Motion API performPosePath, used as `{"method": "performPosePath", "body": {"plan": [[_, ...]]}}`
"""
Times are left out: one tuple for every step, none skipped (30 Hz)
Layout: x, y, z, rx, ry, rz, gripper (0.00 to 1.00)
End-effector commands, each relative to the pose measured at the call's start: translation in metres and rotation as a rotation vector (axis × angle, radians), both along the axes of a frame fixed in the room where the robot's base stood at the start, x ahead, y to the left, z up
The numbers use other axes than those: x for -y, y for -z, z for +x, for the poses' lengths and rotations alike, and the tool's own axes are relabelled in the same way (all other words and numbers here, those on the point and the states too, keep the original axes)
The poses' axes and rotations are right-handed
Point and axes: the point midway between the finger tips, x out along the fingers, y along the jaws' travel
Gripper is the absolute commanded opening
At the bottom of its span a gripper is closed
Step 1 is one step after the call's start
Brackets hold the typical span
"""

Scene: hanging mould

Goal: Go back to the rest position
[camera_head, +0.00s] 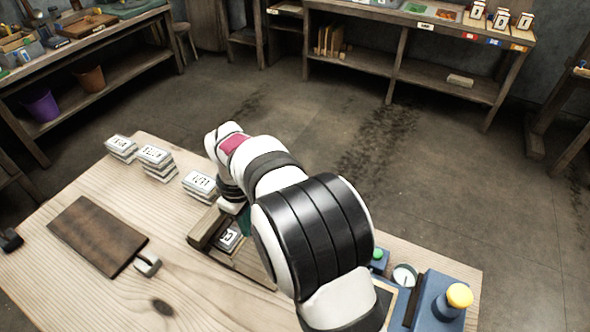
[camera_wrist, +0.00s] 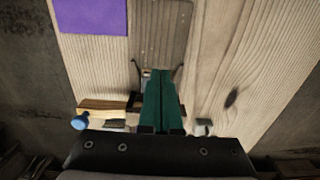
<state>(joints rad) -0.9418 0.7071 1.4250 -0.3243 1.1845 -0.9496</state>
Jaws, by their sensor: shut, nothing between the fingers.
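My gripper (camera_wrist: 167,76) shows in the wrist view as two green fingers pressed together, with nothing between them. In the head view my white and black arm reaches over the table, and only a bit of green finger (camera_head: 245,222) shows beside it. The fingers are over or near a wooden frame (camera_head: 204,229) that holds a white labelled block (camera_head: 229,236). My arm hides the right part of this frame. I cannot tell the fingers' height above it.
Several white labelled blocks stand in stacks (camera_head: 156,163) along the table's far left edge. A dark board (camera_head: 97,234) with a metal piece (camera_head: 147,265) lies at left. A blue box with a yellow knob (camera_head: 459,296) and a dial (camera_head: 404,276) stand at right. A purple sheet (camera_wrist: 91,16) shows in the wrist view.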

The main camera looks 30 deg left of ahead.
Motion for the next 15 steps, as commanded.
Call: {"method": "performPosePath", "body": {"plan": [[0.007, -0.004, 0.003, -0.001, 0.028, 0.001, 0.00], [0.015, -0.011, 0.007, -0.002, 0.065, 0.004, 0.00], [0.033, -0.023, 0.013, -0.006, 0.145, 0.008, 0.00], [0.053, -0.035, 0.018, -0.011, 0.228, 0.010, 0.00], [0.077, -0.048, 0.022, -0.016, 0.330, 0.015, 0.00], [0.115, -0.067, 0.023, -0.027, 0.491, 0.021, 0.00], [0.145, -0.080, 0.020, -0.037, 0.624, 0.025, 0.00], [0.175, -0.091, 0.014, -0.046, 0.760, 0.030, 0.00], [0.214, -0.104, 0.001, -0.061, 0.945, 0.036, 0.00], [0.240, -0.111, -0.013, -0.072, 1.086, 0.042, 0.00], [0.265, -0.116, -0.029, -0.085, 1.227, 0.047, 0.00], [0.291, -0.118, -0.053, -0.100, 1.403, 0.055, 0.00], [0.307, -0.118, -0.070, -0.114, 1.524, 0.059, 0.00], [0.318, -0.117, -0.086, -0.125, 1.633, 0.064, 0.00], [0.330, -0.113, -0.104, -0.139, 1.757, 0.069, 0.00]]}}
